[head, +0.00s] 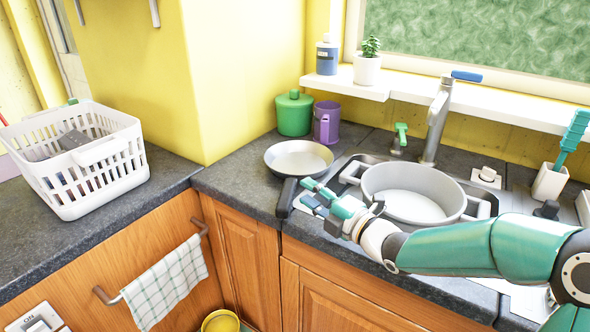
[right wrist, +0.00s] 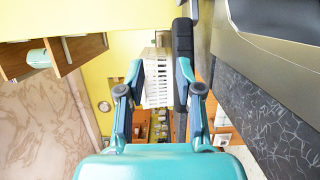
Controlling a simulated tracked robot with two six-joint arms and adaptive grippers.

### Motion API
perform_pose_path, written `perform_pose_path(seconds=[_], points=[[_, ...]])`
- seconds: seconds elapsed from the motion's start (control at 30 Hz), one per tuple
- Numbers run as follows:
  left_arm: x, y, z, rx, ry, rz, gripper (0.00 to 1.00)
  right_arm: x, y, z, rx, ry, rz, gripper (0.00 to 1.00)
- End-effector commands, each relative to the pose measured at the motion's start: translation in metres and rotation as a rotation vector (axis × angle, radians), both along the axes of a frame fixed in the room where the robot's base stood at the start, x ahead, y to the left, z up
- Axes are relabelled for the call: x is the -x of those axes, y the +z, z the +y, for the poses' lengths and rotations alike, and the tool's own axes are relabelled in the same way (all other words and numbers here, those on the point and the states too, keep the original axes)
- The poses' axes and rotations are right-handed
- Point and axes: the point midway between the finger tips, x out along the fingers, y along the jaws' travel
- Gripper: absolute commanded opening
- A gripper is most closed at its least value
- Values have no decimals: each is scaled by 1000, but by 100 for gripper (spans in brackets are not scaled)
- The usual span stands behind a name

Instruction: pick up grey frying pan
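The grey frying pan (head: 298,157) sits on the dark counter in the corner, left of the sink. Its black handle (head: 287,198) points toward the counter's front edge. My right gripper (head: 309,194) comes in from the right and is just right of the handle, close to it. In the right wrist view, the two fingers (right wrist: 160,78) are spread apart. The black handle (right wrist: 182,45) lies by the right-hand finger there; I cannot tell whether they touch. Nothing is clasped. My left gripper is not in view.
A large grey pot (head: 412,190) with side handles stands right of the pan, near my right forearm. A green canister (head: 294,113) and a purple mug (head: 327,123) stand behind the pan. A white basket (head: 95,180) stands on the left counter. A tap (head: 436,125) rises behind the pot.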

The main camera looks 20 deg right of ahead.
Motion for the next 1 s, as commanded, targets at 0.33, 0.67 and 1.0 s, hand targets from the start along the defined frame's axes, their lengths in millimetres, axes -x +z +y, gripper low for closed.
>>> perform_pose_path(seconds=[0.33, 0.67, 1.0], points=[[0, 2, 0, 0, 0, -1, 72, -13, -32, 10, 0, 8, 0, 35], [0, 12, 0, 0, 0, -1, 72, -49, -31, 26, 0, 10, 1, 35], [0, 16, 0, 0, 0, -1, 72, -72, -32, 35, 0, 8, 1, 35]])
